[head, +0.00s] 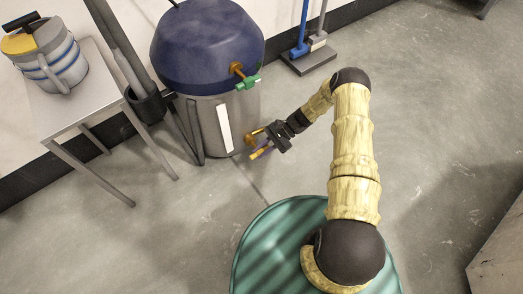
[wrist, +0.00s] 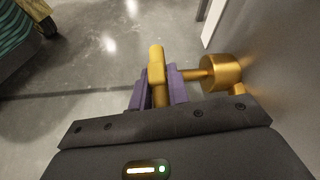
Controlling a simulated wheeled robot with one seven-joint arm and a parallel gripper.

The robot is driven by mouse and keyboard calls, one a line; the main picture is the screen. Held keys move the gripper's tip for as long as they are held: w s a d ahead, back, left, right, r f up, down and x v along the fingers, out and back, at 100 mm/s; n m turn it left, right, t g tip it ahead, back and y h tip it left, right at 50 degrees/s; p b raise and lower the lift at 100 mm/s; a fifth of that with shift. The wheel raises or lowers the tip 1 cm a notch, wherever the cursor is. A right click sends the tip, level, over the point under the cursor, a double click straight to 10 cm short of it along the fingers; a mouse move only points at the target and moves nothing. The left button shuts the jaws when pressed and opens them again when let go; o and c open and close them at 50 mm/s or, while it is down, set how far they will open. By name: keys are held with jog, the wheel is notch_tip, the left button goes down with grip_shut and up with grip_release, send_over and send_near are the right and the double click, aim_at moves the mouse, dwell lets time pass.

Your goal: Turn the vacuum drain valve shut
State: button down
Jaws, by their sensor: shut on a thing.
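The vacuum is a grey drum (head: 243,112) with a dark blue top (head: 205,45), standing on the floor in the head view. Low on its side is a brass valve (head: 251,136), seen larger in the wrist view (wrist: 222,70). Its yellow lever handle (wrist: 156,62) lies crosswise to the brass stem in the wrist view. My gripper (head: 264,149) is at this lower valve. Its purple fingers (wrist: 157,90) are shut on the handle, one on each side. The fingers hide part of the handle. A second brass valve with a green handle (head: 248,83) sits higher on the drum.
A metal table (head: 85,95) with a striped pitcher (head: 45,58) stands at the left. A dark hose or wand (head: 125,60) leans beside the drum. Blue and grey poles stand on a floor base (head: 308,60) behind.

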jog(key=c, duration=1.3)
grip_release()
jog(key=shift+c, duration=0.2)
jog(key=shift+w+d, duration=0.1)
jog(key=p+v, duration=0.5)
jog(key=v, duration=1.2)
jog(key=shift+r, duration=0.15)
